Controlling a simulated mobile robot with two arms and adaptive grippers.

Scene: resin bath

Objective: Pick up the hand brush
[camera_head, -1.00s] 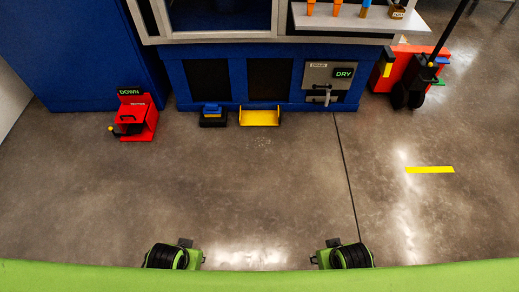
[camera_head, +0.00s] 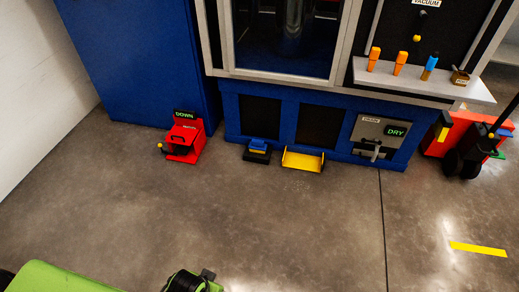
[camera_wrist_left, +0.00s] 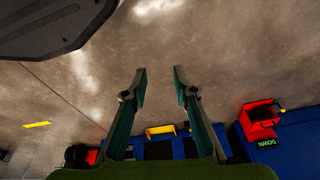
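A small blue-topped block on a black base (camera_head: 257,150), which looks like the hand brush, rests on the floor against the blue cabinet. A yellow dustpan-like tray (camera_head: 303,161) stands just to its right. In the left wrist view the yellow tray (camera_wrist_left: 160,131) shows small and far off, beyond the fingers; the brush beside it is too small and partly covered to make out well. My left gripper (camera_wrist_left: 160,76) is open and empty, well away from the brush. My right gripper is in neither current view.
A red box marked DOWN (camera_head: 184,140) stands left of the brush. A grey drain panel with a handle (camera_head: 377,138) is to the right, then a red wheeled cart (camera_head: 463,135). A shelf (camera_head: 425,85) holds bottles. The floor in front is clear.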

